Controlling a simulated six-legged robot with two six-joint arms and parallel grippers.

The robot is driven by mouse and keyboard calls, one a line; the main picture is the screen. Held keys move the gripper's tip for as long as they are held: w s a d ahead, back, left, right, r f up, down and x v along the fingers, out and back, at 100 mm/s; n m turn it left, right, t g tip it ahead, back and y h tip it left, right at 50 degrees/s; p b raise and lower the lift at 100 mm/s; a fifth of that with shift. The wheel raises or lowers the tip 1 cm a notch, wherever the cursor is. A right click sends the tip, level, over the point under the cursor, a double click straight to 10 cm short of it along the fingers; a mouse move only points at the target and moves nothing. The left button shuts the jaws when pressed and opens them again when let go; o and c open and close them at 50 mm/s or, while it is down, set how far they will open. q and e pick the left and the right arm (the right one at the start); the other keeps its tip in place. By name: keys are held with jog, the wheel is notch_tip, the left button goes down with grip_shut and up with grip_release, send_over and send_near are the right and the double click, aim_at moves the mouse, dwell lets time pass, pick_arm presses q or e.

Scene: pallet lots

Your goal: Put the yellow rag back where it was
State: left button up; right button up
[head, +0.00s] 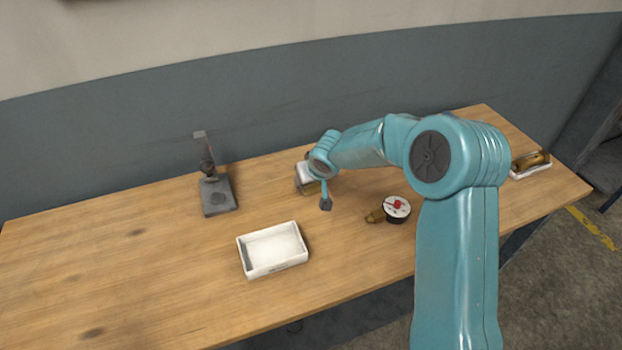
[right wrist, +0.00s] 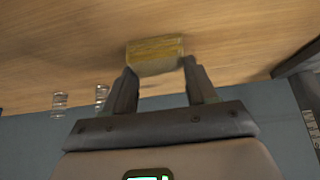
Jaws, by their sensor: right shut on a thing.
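The yellow rag (right wrist: 155,50) shows in the right wrist view as a small, block-like yellow piece at the fingertips. My right gripper (right wrist: 158,68) is shut on it, with one finger at each side. Wood tabletop shows behind the rag; I cannot tell whether it touches the wood. In the head view my right arm reaches to the middle back of the table, and its wrist and links hide most of the gripper and rag. My left gripper is not in view.
A brass cylinder (head: 530,160) lies in a tray at far right. The left side is clear.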

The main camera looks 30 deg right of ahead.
jog(key=shift+f+b, duration=0.2)
jog(key=shift+b, duration=0.1)
jog(key=o, duration=1.2)
jog(key=shift+r, duration=0.1)
jog(key=shift+r, duration=0.1)
jog(key=shift+r+p, duration=0.3)
jog(key=shift+p, duration=0.1)
jog(key=v, duration=1.1)
jog(key=shift+s+a+r, duration=0.1)
jog(key=shift+s+r, duration=0.1)
jog(key=shift+s, duration=0.05)
